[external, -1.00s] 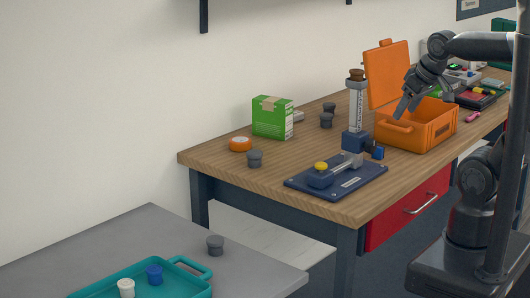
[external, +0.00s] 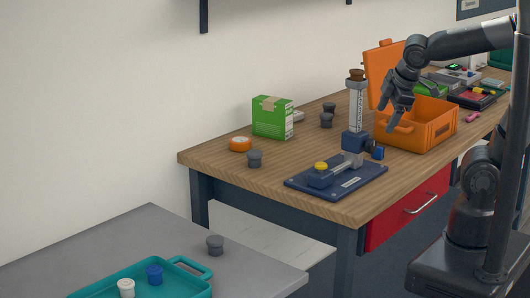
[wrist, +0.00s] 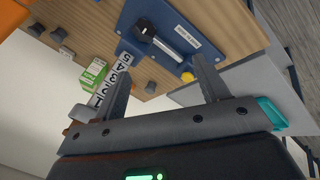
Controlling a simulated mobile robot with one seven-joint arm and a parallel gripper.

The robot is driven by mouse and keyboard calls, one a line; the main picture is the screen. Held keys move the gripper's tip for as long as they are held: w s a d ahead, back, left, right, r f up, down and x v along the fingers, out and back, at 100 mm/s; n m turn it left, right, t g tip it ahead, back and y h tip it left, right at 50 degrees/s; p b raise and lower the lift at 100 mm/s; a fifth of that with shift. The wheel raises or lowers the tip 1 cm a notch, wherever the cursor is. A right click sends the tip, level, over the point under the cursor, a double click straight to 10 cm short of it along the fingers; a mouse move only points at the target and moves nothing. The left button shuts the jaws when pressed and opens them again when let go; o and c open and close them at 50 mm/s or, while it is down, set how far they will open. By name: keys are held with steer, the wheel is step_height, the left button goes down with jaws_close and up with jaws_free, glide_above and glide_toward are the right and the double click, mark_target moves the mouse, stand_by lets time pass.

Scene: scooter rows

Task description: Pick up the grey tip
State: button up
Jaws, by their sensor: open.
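Several dark grey tips with wide caps stand apart in the external view. My gripper (external: 391,119) is open and empty, pointing down above the front left of the orange box. Its two fingers (wrist: 160,70) frame the wrist view. Which grey tip is meant I cannot tell.
The orange box (external: 428,128) with raised lid, a numbered column (external: 356,108) and a blue board (external: 360,180) with a yellow knob stand near my gripper. A green box (external: 272,118) and orange disc (external: 240,144) are left. A teal tray (external: 190,270) holds white and blue tips.

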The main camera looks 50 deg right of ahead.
steer(key=w+a+f+n+t+y, duration=0.1)
steer(key=w+a+n, duration=0.5)
steer(key=w, duration=0.3)
steer(key=w+a+n+t, duration=0.2)
steer(key=w+a+n, duration=0.35)
steer(key=w, duration=0.35)
steer(key=w+a+f+n+t+y, duration=0.1)
steer(key=w+a+n, duration=0.4)
steer(key=w+n, duration=0.3)
steer(key=n+t, duration=0.2)
steer(key=n, duration=0.4)
glide_toward(250, 157)
steer(key=shift+w+a+f+y, duration=0.4)
steer(key=shift+w+a+f, duration=0.25)
steer(key=shift+w+a, duration=0.2)
steer(key=d, duration=0.1)
steer(key=d+t, duration=0.1)
steer(key=d+f+n, duration=0.1)
steer(key=shift+s+t, duration=0.4)
steer(key=shift+s+d+n, duration=0.15)
steer(key=shift+d+n, duration=0.1)
steer(key=shift+d, duration=0.25)
steer(key=x, duration=1)
steer(key=shift+w+d+f, duration=0.1)
steer(key=shift+w+d, duration=0.05)
steer(key=shift+w, duration=0.25)
